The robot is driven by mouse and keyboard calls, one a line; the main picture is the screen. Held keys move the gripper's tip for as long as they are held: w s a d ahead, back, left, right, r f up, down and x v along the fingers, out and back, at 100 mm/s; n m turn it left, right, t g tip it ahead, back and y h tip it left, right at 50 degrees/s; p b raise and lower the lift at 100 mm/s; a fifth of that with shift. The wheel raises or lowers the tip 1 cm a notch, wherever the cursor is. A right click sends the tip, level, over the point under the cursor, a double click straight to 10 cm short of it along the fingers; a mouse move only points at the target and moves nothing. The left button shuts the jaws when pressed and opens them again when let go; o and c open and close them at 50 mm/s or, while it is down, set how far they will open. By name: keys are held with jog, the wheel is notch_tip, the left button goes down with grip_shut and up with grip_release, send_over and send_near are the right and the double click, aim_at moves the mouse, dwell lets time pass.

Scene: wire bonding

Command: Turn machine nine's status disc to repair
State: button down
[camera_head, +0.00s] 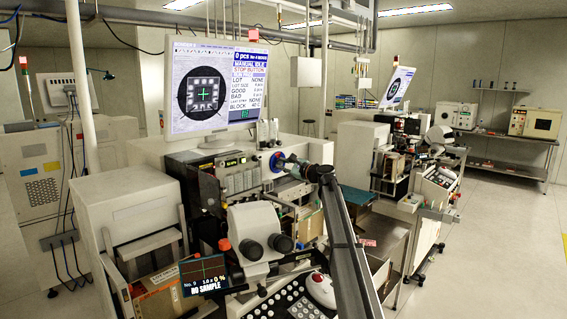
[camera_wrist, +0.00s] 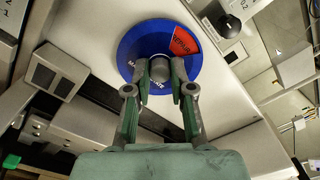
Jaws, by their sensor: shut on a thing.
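The status disc (camera_wrist: 143,45) is a round blue plate on the machine's pale front panel. It has a red sector (camera_wrist: 184,42) with dark lettering at its upper right in the wrist view, and white lettering on the blue at the lower left. I cannot read either label surely. A grey knob (camera_wrist: 158,68) stands out at its middle. My gripper (camera_wrist: 161,76) is shut on this knob, one finger on each side, and its fingers hide the disc's lower part. In the head view, the disc (camera_head: 275,160) shows as a small blue round partly behind my gripper (camera_head: 284,164).
The machine's monitor (camera_head: 216,88) stands above and left of the disc. A microscope head (camera_head: 258,228) and a small "No. 9" display (camera_head: 203,273) are in front. A black round knob (camera_wrist: 229,25) is right of the disc. Open floor (camera_head: 500,230) lies at the right.

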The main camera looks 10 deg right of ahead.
jog(key=shift+m, duration=0.3)
jog(key=c, duration=1)
grip_release()
jog(key=v, duration=1.2)
jog(key=shift+r, duration=0.1)
